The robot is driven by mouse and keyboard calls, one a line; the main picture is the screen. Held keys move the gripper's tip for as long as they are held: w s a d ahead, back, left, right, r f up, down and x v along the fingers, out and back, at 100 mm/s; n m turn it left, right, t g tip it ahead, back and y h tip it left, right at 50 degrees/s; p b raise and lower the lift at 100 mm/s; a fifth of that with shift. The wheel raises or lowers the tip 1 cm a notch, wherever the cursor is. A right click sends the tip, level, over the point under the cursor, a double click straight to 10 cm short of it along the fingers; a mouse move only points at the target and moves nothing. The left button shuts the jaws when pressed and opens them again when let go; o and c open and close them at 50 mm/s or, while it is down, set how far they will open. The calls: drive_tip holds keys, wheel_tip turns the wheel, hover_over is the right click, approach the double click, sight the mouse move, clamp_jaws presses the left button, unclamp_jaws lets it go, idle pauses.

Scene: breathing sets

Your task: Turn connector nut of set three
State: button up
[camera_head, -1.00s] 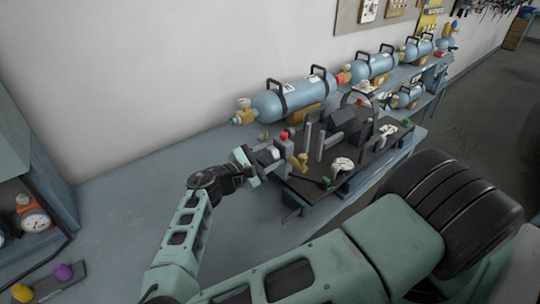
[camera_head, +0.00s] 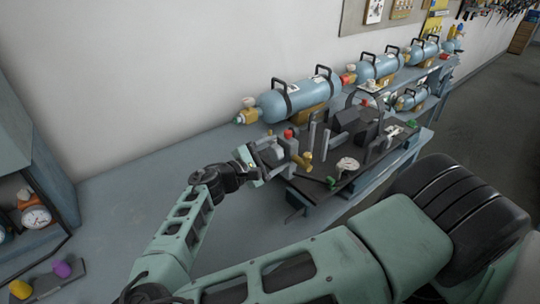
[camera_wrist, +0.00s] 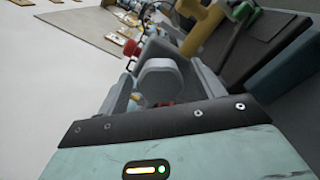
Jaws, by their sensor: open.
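My gripper (camera_head: 270,156) is open at the left end of a dark workstand (camera_head: 330,187) on the bench. In the wrist view my gripper (camera_wrist: 160,92) has its grey fingers apart, with a rounded grey part (camera_wrist: 160,75) between them. I cannot tell whether they touch it, or whether it is the connector nut. A red knob (camera_head: 288,133) is just behind the gripper, and a yellow brass fitting (camera_head: 304,161) is just to its right. Which one is set three is not readable.
A grey cabinet with a gauge (camera_head: 37,217) stands at the left. A small tray with a purple knob (camera_head: 62,269) and a yellow knob (camera_head: 20,289) lies at the lower left. The bench (camera_head: 130,185) between cabinet and workstand is clear. The stand carries upright posts and blocks.

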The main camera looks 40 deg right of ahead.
drive_tip(key=a+b, duration=0.5)
drive_tip(key=a, duration=1.2)
drive_tip(key=shift+s+a, duration=0.2)
drive_tip(key=shift+s, duration=0.05)
